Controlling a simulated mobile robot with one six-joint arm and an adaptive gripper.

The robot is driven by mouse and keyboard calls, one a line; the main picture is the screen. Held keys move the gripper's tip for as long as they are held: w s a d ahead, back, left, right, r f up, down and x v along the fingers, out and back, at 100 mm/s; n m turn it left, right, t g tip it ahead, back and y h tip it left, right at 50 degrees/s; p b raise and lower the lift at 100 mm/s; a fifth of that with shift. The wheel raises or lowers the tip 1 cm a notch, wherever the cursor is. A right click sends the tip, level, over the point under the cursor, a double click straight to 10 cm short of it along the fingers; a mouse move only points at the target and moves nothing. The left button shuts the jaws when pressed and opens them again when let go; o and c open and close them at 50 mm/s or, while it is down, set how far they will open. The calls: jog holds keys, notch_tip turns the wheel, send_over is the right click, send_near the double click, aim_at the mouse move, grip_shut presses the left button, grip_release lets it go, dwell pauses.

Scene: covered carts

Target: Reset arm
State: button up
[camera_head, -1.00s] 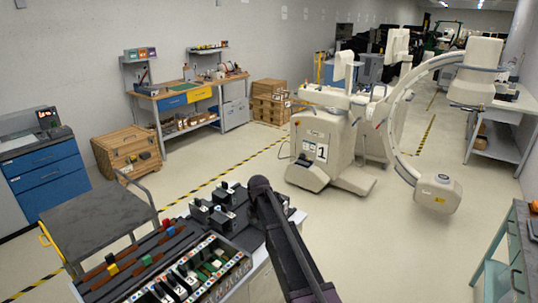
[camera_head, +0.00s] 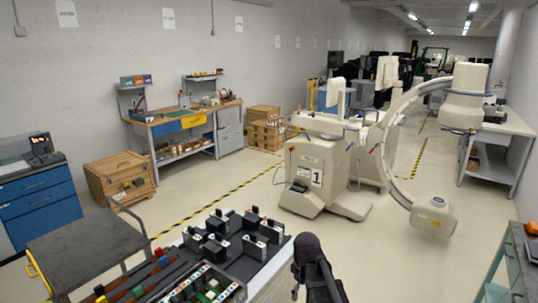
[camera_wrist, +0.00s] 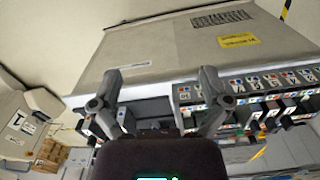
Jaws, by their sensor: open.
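My gripper (camera_wrist: 155,105) shows in the wrist view with its two fingers spread apart. It is open and nothing is between the fingers. Behind them lies the top of a bench with rows of small dark blocks and coloured labels. In the head view my arm rises at the bottom centre, right of the black tray (camera_head: 262,268) that holds several black and white blocks. The gripper's fingertips are not clear in the head view.
A dark cart (camera_head: 85,255) with a yellow handle stands at lower left. A white C-arm machine (camera_head: 325,170) labelled 1 stands ahead. A green-grey bench (camera_head: 515,262) is at right. A wooden crate (camera_head: 120,178) and workbench (camera_head: 180,125) line the left wall. Floor between is clear.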

jog(key=s+d+m, duration=0.6)
jog(key=s+m, duration=0.3)
jog(key=s, duration=0.1)
jog(key=shift+d, duration=0.2)
jog(key=shift+s+a, duration=0.1)
jog(key=shift+a, duration=0.05)
dwell(1.0)
